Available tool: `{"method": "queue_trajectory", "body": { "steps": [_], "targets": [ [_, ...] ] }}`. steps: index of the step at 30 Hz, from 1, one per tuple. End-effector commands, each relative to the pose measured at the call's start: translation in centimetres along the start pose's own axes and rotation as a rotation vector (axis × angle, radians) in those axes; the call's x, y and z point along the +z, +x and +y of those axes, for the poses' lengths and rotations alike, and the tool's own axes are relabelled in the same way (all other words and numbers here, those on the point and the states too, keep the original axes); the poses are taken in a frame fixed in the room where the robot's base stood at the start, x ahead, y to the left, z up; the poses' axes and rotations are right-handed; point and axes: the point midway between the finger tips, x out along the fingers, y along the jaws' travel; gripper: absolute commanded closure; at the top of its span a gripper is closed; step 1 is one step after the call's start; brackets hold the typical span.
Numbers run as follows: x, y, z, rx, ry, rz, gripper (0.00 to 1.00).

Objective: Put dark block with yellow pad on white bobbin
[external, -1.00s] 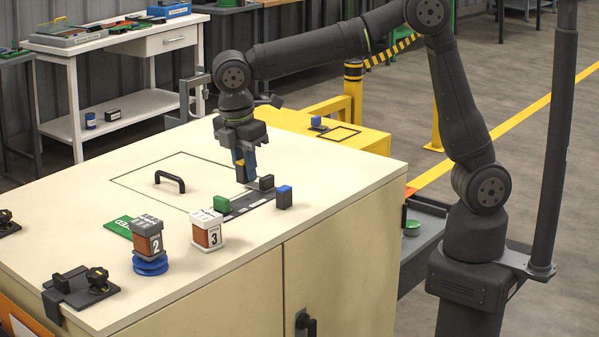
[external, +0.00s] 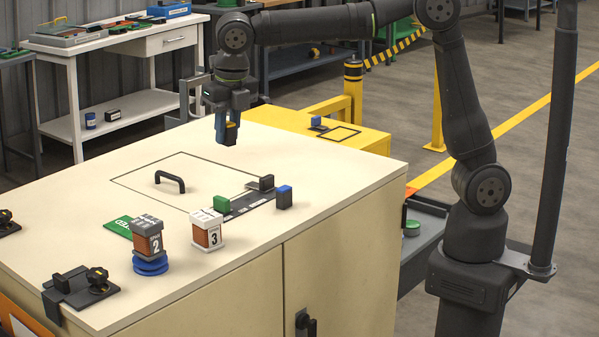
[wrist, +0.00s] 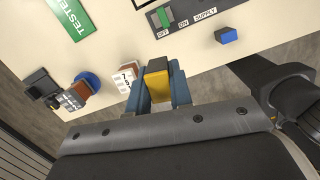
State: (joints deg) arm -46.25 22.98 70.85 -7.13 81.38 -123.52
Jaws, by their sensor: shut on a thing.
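My gripper (external: 227,136) is shut on a dark block with a yellow pad (external: 231,134) and holds it above the back of the cream cabinet top. In the wrist view the block (wrist: 157,80) sits between the blue-grey fingers, its yellow face toward the camera. A brown and white piece marked 3 (external: 207,230) has a white base and stands upright near the front of the top; it is the only bobbin-like white thing I see. It also shows in the wrist view (wrist: 125,79), apart from my gripper.
A brown piece marked 2 (external: 148,238) stands on a blue ribbed base (external: 150,265) beside it. A black handle (external: 170,181) rises from the top.

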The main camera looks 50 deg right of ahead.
Motion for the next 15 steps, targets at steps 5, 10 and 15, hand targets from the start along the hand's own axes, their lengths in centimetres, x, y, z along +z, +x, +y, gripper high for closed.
{"method": "queue_trajectory", "body": {
  "steps": [5, 10, 15],
  "targets": [
    [0.4, -0.7, 0.1, 0.021, -0.126, 0.0, 1.0],
    [-0.3, -0.1, 1.2, 0.024, -0.167, 0.002, 1.0],
    [-2.5, 1.8, 4.3, 0.023, -0.17, 0.003, 1.0]
  ]
}}
